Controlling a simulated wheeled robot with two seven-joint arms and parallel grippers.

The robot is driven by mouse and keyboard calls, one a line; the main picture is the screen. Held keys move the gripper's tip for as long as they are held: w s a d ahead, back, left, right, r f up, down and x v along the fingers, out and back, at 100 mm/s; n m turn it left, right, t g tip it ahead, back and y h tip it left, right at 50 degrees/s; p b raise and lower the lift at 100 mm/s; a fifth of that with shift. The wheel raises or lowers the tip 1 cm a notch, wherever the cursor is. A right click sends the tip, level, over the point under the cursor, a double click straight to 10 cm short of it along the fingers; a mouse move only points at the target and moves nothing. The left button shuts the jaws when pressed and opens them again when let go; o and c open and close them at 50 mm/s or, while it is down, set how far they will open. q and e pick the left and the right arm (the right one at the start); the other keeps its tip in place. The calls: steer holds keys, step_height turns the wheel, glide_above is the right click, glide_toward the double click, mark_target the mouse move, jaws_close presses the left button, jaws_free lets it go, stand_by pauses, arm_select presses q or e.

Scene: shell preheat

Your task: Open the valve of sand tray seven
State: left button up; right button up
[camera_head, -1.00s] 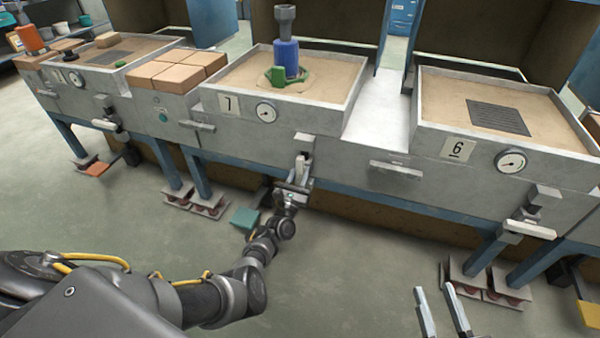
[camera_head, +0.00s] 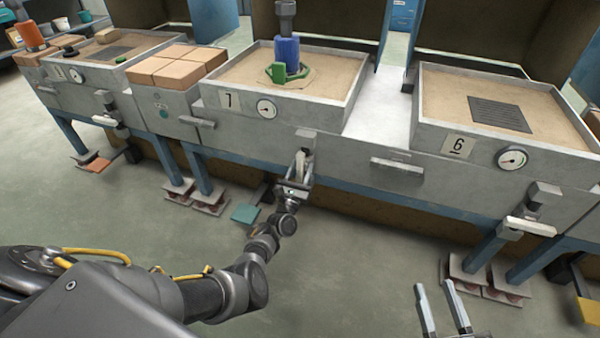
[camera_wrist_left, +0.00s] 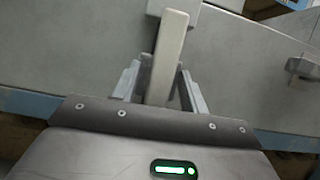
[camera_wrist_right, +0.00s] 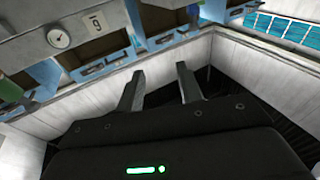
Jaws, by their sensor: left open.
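Sand tray seven (camera_head: 211,97), with its "7" plate (camera_head: 229,100), stands at upper middle in the head view. Its valve has a pale lever (camera_head: 301,163) below the front face, standing about upright in that view. My left gripper (camera_head: 295,184) is at the lever. In the left wrist view the lever (camera_wrist_left: 170,45) runs between the two open fingers of the left gripper (camera_wrist_left: 160,85). Whether a finger touches it I cannot tell. My right gripper (camera_head: 441,295) is open and empty at lower right, away from the trays; it also shows in the right wrist view (camera_wrist_right: 160,85).
A blue cylinder (camera_head: 287,52) with a green base stands in tray seven's sand. Tray six (camera_head: 433,118), with its own lever (camera_head: 530,227), stands to the right. Bricks (camera_head: 175,66) lie to the left. A teal pedal (camera_head: 245,213) is near my left wrist. The front floor is clear.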

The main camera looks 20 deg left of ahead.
arm_select(q)
steer(key=p+v, duration=0.2)
steer(key=v, duration=0.8)
steer(key=shift+s+f, duration=0.25)
steer(key=shift+s, duration=0.1)
arm_select(e)
steer(key=d+f+m+g+h, duration=0.1)
steer(key=d+f+g+h, duration=0.2)
steer(key=f, duration=0.4)
steer(key=shift+w+d+m+g+h, duration=0.3)
steer(key=shift+d+g+h, duration=0.1)
steer(key=shift+d+h, duration=0.2)
